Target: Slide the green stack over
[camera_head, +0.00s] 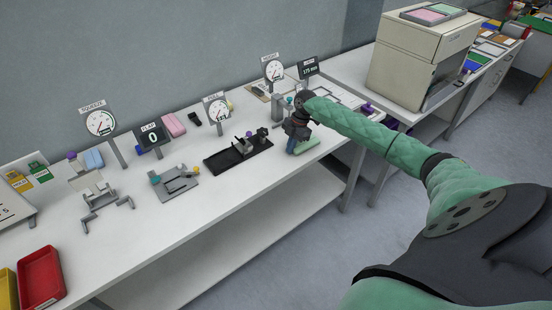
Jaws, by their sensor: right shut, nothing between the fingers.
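My right arm reaches in from the right, and its gripper (291,149) is low over the white bench near the front edge. A flat pale green piece (308,144), which looks like the green stack, lies on the bench just right of the fingers. The gripper partly hides it, and I cannot tell whether they touch. My left gripper is not in view.
A black tray with a small device (238,155) stands left of the gripper. A grey fixture (176,182) and several dial gauges (218,111) are further left. Behind the gripper is a grey device (278,106). A beige cabinet (420,56) stands at the back right.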

